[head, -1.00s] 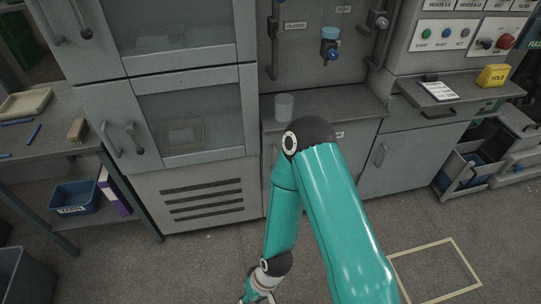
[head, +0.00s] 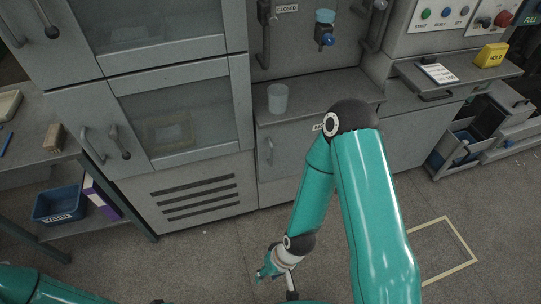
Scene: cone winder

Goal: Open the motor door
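A grey door under the counter (head: 272,176) has an upright handle (head: 269,151) near its left edge. The label at its top shows an "M"; the rest is hidden behind my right arm, as is part of the door. My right gripper (head: 268,271) hangs low over the floor in front of the cabinets, apart from the door. It is small, and I cannot tell whether its fingers are open. My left arm shows at the bottom left; its gripper is out of the picture.
A clear cup (head: 277,98) stands on the counter above the door. A glazed cabinet door (head: 183,118) and a slotted panel (head: 196,197) are to the left. Open drawers (head: 459,147) stick out at the right. The floor (head: 222,247) in front is mostly clear.

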